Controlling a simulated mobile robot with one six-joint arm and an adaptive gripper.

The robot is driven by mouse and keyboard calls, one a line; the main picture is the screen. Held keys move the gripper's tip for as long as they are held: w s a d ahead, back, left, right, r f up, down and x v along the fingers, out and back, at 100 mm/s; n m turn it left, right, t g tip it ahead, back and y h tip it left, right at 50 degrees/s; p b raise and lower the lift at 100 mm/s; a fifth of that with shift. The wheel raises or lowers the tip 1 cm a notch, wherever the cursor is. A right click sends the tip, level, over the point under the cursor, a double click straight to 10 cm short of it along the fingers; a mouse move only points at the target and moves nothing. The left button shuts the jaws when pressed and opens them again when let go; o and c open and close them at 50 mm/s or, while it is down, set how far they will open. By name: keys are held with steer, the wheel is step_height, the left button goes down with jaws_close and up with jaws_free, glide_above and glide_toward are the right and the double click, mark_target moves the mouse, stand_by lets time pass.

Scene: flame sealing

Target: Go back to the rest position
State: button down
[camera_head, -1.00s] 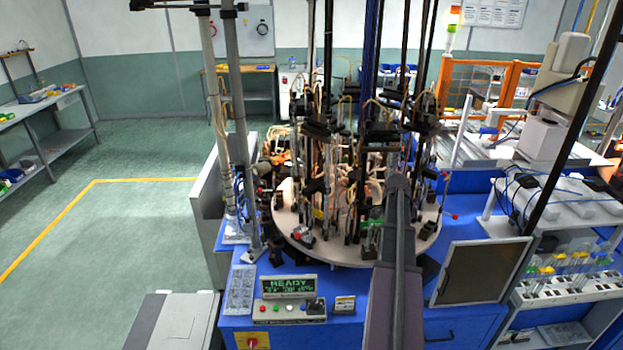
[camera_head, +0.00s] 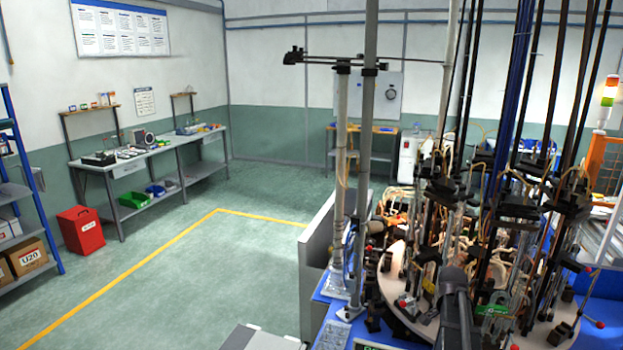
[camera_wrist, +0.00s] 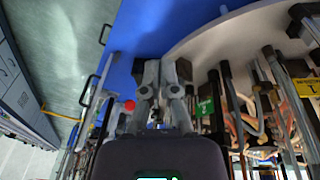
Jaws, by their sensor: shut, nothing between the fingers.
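My gripper (camera_wrist: 161,72) shows in the wrist view with its two fingers close together, shut and empty. Beyond the fingers are a blue surface (camera_wrist: 190,25) and the pale edge of a round table (camera_wrist: 225,42). In the head view my dark arm link rises at the bottom right, in front of the sealing machine (camera_head: 480,215). The gripper itself cannot be made out there.
In the wrist view, rods and a green tag (camera_wrist: 205,107) stand close at the right. In the head view, grey posts (camera_head: 366,150) stand left of the machine. Open green floor (camera_head: 225,270) lies left, with a red bin (camera_head: 81,230) and workbenches (camera_head: 150,155) beyond.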

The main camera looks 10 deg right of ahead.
steer(key=s+a+f+n+b, duration=0.1)
steer(key=a+n, duration=0.4)
steer(key=a, duration=0.7)
steer(key=s+a+f+n+y+b, duration=0.1)
steer(key=a+f+n+b, duration=0.3)
steer(key=a, duration=0.9)
steer(key=s+a+f+n+y+b, duration=0.1)
steer(key=a+f+n+b, duration=0.2)
steer(key=a+n, duration=0.5)
steer(key=a, duration=0.4)
steer(key=shift+a+f+t, duration=0.15)
steer(key=shift+f+t, duration=0.25)
